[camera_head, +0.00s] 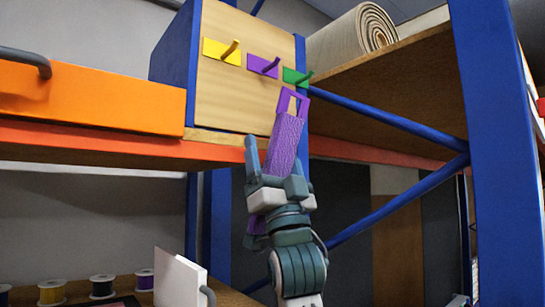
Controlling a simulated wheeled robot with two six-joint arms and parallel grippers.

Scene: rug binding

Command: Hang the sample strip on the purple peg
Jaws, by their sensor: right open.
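The purple sample strip (284,140) stands nearly upright, tilted slightly, with an open loop at its top end. The loop is just below the green peg (300,78); I cannot tell whether it touches it. The purple peg (266,66) sits up and left of the loop, apart from it and bare. The yellow peg (225,51) is farther left. My right gripper (278,160) is open, with its fingers around the lower strip. The strip's lower end shows behind the gripper, and its middle is hidden by it. My left gripper is out of view.
The pegs are on a wooden board (230,95) with blue sides. A rolled rug (355,35) lies on the right shelf. Blue rack posts and braces (385,115) stand right of my arm. Several thread spools (102,286) and a white panel (178,278) are lower left.

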